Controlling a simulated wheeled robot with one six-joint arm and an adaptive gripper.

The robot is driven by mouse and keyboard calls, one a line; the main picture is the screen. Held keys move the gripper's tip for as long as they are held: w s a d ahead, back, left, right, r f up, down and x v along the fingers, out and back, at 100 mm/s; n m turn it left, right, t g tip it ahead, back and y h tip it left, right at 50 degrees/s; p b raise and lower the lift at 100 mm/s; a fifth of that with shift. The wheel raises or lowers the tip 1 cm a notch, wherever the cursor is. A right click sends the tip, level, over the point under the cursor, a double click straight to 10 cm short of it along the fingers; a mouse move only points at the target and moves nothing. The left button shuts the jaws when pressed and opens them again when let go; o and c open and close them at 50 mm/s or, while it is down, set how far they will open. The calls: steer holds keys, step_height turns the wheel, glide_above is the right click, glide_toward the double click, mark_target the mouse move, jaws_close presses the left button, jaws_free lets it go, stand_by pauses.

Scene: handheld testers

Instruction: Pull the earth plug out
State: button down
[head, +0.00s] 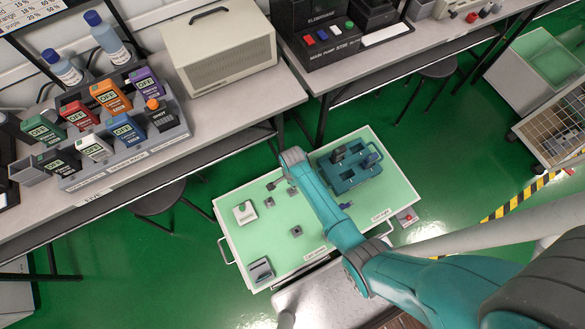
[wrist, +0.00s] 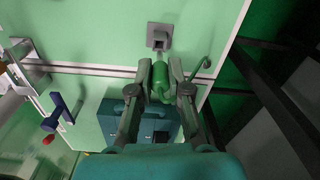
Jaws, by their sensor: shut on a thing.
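My gripper (wrist: 160,82) is shut on a green plug (wrist: 161,74) in the wrist view. A thin green hook-shaped piece (wrist: 200,70) shows just right of the fingers. A small grey square socket block (wrist: 159,31) lies just beyond the plug. I cannot tell whether the plug is still seated in anything. A teal block (wrist: 112,112) is partly hidden behind the fingers.
The pale green tray (head: 325,232) holds several small grey blocks (head: 296,231), a white block (head: 245,212) and a grey holder (head: 260,270). A blue piece (wrist: 57,112) lies beside the teal block in the wrist view. Benches with testers (head: 110,125) border the far side.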

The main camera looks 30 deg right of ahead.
steer(key=shift+r, duration=0.7)
steer(key=shift+r, duration=0.1)
steer(key=shift+r, duration=0.1)
